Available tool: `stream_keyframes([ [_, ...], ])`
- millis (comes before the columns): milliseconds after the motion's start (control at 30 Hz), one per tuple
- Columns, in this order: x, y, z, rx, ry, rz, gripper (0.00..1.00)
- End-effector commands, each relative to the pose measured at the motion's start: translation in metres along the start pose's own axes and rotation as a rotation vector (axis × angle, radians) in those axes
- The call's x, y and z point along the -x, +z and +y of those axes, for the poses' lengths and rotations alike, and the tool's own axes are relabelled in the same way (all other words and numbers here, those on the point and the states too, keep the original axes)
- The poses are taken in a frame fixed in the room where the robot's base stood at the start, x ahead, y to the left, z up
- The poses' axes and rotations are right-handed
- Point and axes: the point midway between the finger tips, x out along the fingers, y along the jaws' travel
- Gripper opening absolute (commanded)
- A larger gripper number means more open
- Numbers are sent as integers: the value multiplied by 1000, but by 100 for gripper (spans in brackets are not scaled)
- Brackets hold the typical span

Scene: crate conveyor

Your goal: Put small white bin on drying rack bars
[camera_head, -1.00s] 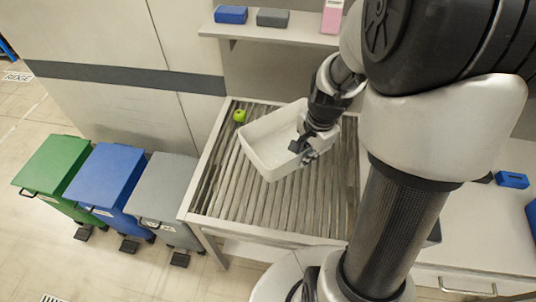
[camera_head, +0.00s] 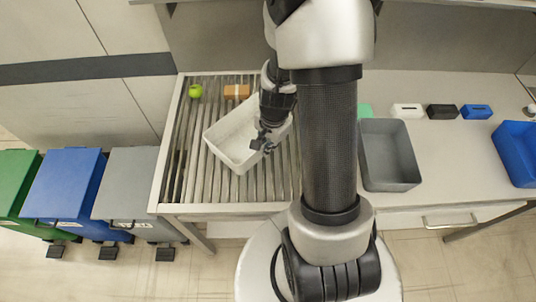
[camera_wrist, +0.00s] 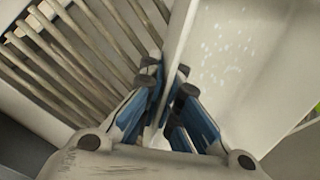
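The small white bin (camera_head: 222,152) is over the slatted bars (camera_head: 190,150) of the drying rack, turned at an angle to them. I cannot tell whether its underside touches the bars. My gripper (camera_head: 264,143) is at its right near wall. In the wrist view my gripper's fingertips (camera_wrist: 168,88) are on both sides of the bin's thin wall (camera_wrist: 180,45), closed on it. The bin's inside looks empty apart from pale specks. My arm hides part of the bin and the rack's right side.
A grey crate (camera_head: 389,185) and a blue crate (camera_head: 518,145) stand on the right counter.

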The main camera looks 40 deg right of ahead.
Motion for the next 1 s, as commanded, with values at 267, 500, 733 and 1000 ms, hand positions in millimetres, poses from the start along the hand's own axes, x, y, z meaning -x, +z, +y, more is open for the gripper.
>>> stream_keyframes([
  [267, -40, 0, 5, -1, 2, -1, 0],
  [500, -41, 0, 4, -1, -1, 1, 0],
  [733, -44, 0, 5, -1, 0, 0, 6],
  [1000, -44, 0, 5, -1, 1, 0, 24],
])
